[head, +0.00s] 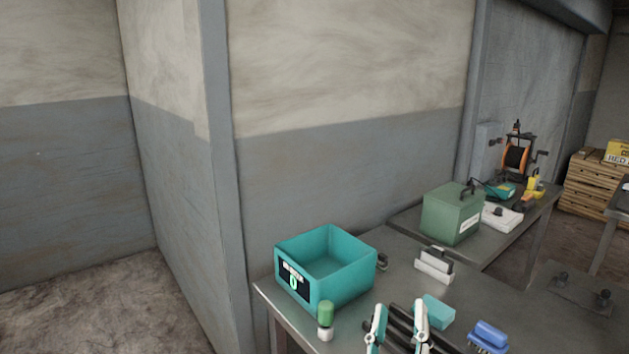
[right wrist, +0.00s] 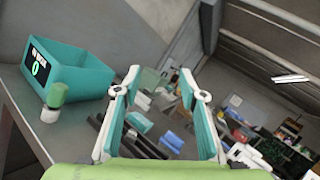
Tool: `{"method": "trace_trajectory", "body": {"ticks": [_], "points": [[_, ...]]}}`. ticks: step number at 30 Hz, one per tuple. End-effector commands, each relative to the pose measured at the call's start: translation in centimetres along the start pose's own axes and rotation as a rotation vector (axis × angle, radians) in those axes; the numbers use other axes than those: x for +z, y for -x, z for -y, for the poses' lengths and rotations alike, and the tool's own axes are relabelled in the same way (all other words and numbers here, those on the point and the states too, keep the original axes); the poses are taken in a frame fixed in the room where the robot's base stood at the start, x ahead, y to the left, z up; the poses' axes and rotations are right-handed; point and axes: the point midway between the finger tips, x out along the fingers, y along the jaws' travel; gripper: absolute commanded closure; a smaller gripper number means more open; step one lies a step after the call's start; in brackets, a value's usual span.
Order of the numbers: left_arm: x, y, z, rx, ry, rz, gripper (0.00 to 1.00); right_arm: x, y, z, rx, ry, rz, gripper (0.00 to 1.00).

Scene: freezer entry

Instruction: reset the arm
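My right gripper (head: 398,318) shows at the bottom of the head view, over the front part of the metal table (head: 395,285). Its two white and teal fingers stand apart with nothing between them. In the right wrist view the gripper (right wrist: 162,85) is also open and empty, its fingers spread wide. A yellow-green surface (right wrist: 160,172) fills the bottom edge of that view. My left gripper is in neither view.
A teal open bin (head: 340,283) stands at the table's left end, a green-capped bottle (head: 325,320) before it. A teal block (head: 438,312), a blue brush (head: 489,335) and a white holder (head: 434,265) lie right. A green case (head: 452,213) stands behind. Walls border the left and back.

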Motion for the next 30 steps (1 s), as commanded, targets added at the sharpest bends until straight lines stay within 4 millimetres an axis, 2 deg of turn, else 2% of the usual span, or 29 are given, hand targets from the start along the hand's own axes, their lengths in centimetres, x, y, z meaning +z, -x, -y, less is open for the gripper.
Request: {"method": "trace_trajectory", "body": {"ticks": [3,6,9,11,14,17,18,20,21,24,27,30], "points": [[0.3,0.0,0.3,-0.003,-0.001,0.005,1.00,3.8,0.9,-0.5,0.052,0.255,0.222,0.62],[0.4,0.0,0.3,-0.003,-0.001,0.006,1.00,6.0,2.6,-2.4,0.120,0.492,0.402,0.62],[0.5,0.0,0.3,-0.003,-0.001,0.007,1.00,6.6,4.9,-5.3,0.211,0.743,0.567,0.62],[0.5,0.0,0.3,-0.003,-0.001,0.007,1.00,6.0,6.6,-7.2,0.280,0.894,0.656,0.62],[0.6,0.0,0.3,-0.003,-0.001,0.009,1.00,3.4,9.5,-10.3,0.416,1.147,0.792,0.62],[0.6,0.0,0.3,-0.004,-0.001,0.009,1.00,-1.1,12.7,-12.6,0.584,1.395,0.909,0.62],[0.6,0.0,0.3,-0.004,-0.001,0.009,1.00,-3.4,14.0,-13.2,0.663,1.489,0.950,0.62],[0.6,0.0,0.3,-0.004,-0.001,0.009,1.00,-7.0,15.9,-13.5,0.789,1.624,1.004,0.62],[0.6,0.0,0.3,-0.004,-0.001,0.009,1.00,-9.7,17.2,-13.3,0.881,1.709,1.035,0.62],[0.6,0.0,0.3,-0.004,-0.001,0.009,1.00,-15.7,20.2,-11.6,1.113,1.883,1.088,0.62],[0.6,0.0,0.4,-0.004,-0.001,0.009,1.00,-20.4,22.5,-9.2,1.318,1.995,1.111,0.62],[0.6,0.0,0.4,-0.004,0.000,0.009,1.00,-23.8,24.5,-6.4,1.499,2.068,1.115,0.62]]}}
